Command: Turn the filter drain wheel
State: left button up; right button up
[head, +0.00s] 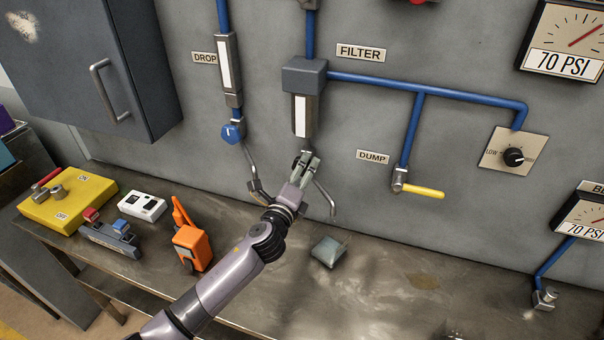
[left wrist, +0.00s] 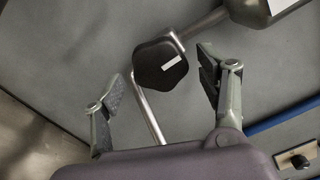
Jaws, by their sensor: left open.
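The filter drain wheel (left wrist: 160,65) is a dark, lobed knob with a white mark, at the lower end of the filter. In the left wrist view it lies between the two spread fingers, with a visible gap to each. A thin metal drain pipe (left wrist: 149,112) runs down from it. In the head view the filter (head: 305,115) hangs under its grey block below the FILTER label, and my gripper largely hides the wheel. My left gripper (head: 304,167) is open at the filter's lower end. My right gripper is not in view.
Left of the filter is the drop line with a blue knob (head: 232,132) and bent pipe. To the right are a yellow-handled dump valve (head: 424,191) and a regulator knob (head: 513,156). The workbench (head: 390,290) below holds a small grey block (head: 328,251) and an orange tool (head: 190,245).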

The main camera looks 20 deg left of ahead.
pick_arm(q)
jog(key=shift+s, duration=0.1)
jog(key=s, duration=1.1)
jog(key=shift+s+a, duration=0.2)
jog(key=shift+s, duration=0.2)
